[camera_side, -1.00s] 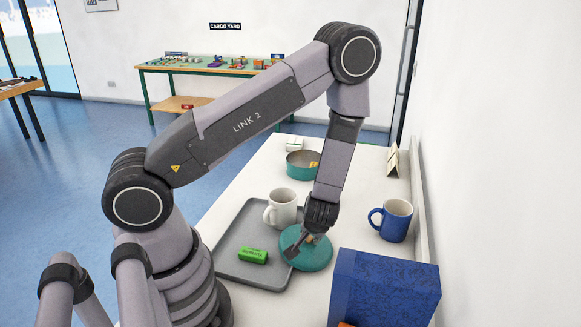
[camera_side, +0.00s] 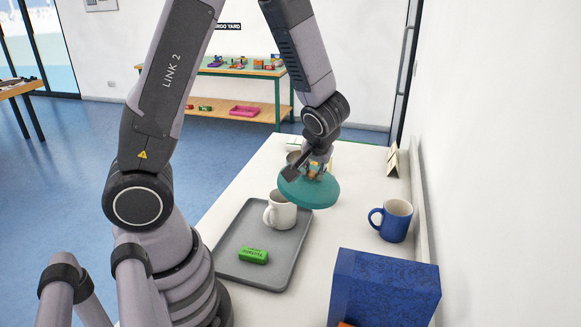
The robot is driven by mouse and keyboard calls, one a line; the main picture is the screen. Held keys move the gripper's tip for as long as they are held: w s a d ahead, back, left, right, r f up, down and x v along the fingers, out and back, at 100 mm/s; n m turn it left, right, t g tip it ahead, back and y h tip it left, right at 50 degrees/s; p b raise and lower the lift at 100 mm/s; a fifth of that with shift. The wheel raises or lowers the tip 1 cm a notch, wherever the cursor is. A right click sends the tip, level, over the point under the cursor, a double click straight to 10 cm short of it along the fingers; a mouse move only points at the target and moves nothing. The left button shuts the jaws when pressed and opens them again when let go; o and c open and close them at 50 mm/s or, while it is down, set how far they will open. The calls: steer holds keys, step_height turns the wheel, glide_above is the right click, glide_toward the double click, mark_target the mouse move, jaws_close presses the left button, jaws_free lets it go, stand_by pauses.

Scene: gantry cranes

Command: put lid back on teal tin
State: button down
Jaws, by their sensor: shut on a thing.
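My gripper (camera_side: 316,172) is shut on the teal lid (camera_side: 308,192), gripping it at its top near the knob. The lid hangs in the air, slightly tilted, above the table and the far end of the tray.
A white mug (camera_side: 280,212) stands on the grey tray (camera_side: 230,262), just below and left of the lid in the picture. A green box (camera_side: 253,256) lies on the tray. A blue mug (camera_side: 393,220) stands at right, with a blue patterned box (camera_side: 385,290) in front. A small card (camera_side: 393,160) stands at the back right.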

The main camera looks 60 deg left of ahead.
steer(key=shift+w+a+r, duration=0.1)
steer(key=shift+w+r, duration=0.15)
steer(key=shift+r, duration=0.3)
steer(key=shift+w+a+r, duration=0.1)
steer(key=shift+w+r, duration=0.1)
steer(key=shift+r, duration=0.3)
steer(key=w+a+n+g, duration=0.1)
steer(key=w+a+n, duration=0.4)
steer(key=w+a, duration=0.85)
steer(key=w+a+n, duration=0.2)
steer(key=w+a, duration=0.1)
steer(key=a, duration=0.8)
steer(key=w+a+n, duration=0.1)
steer(key=w+a, duration=0.1)
steer(key=a, duration=0.8)
steer(key=shift+n+g, duration=0.3)
steer(key=shift+w+a+f, duration=0.1)
steer(key=shift+f, duration=4.3)
steer(key=shift+a+f, duration=0.1)
steer(key=shift+f, duration=4.3)
steer(key=shift+f, duration=0.2)
